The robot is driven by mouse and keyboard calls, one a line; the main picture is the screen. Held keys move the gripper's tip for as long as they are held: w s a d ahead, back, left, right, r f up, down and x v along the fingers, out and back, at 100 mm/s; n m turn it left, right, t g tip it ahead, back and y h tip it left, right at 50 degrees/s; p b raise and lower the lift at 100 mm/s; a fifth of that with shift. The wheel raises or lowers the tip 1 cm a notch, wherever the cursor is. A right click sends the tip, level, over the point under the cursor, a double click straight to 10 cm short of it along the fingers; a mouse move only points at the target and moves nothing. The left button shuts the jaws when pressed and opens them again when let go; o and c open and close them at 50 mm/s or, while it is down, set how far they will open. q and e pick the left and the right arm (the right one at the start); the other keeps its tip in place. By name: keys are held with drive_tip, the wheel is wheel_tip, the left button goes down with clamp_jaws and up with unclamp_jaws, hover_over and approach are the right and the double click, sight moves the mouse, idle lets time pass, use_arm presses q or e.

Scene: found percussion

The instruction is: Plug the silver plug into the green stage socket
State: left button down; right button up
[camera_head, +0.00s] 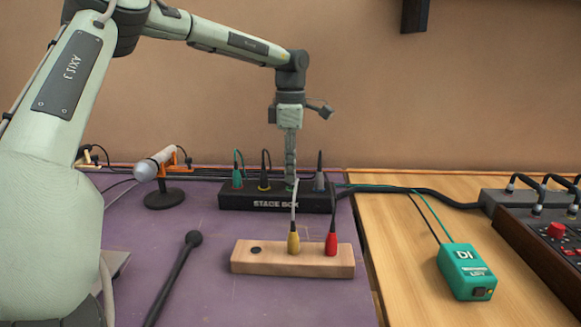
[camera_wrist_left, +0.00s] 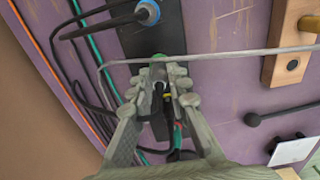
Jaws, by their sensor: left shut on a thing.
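My left gripper (camera_head: 291,182) points down over the black stage box (camera_head: 275,204), between a dark plug with a yellow ring (camera_head: 264,172) and a grey plug (camera_head: 319,180). It is shut on what seems to be the silver plug, mostly hidden by the fingers. A bit of green shows just below the fingertips, likely the green stage socket. I cannot tell whether the plug is seated. The left wrist view shows the closed fingers (camera_wrist_left: 166,82) over the box. My right gripper is not in view.
A green plug (camera_head: 237,178) stands at the box's left end. A wooden block (camera_head: 292,262) holds yellow and red plugs in front. A pale cable (camera_wrist_left: 240,55) crosses close by the fingers. A microphone (camera_head: 153,165) stands left, a teal DI box (camera_head: 466,271) right.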

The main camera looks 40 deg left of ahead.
use_arm(q)
drive_tip(key=shift+f, duration=0.25)
drive_tip(key=shift+f+b, duration=0.3)
drive_tip(key=shift+f, duration=0.05)
drive_tip(key=shift+f, duration=0.1)
drive_tip(key=c, duration=1.4)
unclamp_jaws()
drive_tip(key=shift+o, duration=0.2)
wheel_tip(320, 180, up, 12)
drive_tip(key=shift+r, duration=0.1)
